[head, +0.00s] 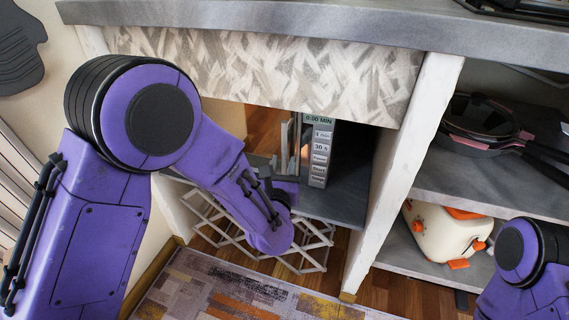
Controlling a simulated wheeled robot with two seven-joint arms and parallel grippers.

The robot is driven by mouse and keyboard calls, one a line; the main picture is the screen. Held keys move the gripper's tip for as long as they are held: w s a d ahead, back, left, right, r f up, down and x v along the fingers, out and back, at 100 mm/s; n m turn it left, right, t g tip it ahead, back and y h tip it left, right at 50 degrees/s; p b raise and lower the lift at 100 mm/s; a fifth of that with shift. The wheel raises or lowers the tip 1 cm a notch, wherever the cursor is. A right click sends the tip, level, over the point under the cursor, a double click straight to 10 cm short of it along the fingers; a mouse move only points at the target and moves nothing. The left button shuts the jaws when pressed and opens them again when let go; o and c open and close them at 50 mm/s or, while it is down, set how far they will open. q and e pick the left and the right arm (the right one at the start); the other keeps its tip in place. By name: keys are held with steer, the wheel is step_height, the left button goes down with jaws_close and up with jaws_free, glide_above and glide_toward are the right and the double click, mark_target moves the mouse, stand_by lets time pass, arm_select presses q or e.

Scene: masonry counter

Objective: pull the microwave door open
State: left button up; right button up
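The microwave (319,152) sits in the niche under the counter, with its button panel and "0:00 MIN" display facing me. Left of the panel is a glossy brown surface, apparently the microwave door (263,128), with a narrow upright strip near the panel that looks like its handle. My forearm covers much of the door's left and lower part, so I cannot tell whether it is ajar. My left gripper (286,182) is in front of the lower door, close to the handle strip. Its fingers are mostly hidden, and contact is unclear. My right gripper is out of view.
A white upright post (401,175) stands right of the microwave. A white lattice rack (312,246) stands below the microwave. A patterned rug (215,290) covers the floor in front.

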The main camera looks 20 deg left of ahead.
arm_select(q)
steer(key=shift+w+a, duration=0.2)
steer(key=shift+w, duration=1.2)
jaws_close()
steer(key=shift+s, duration=0.1)
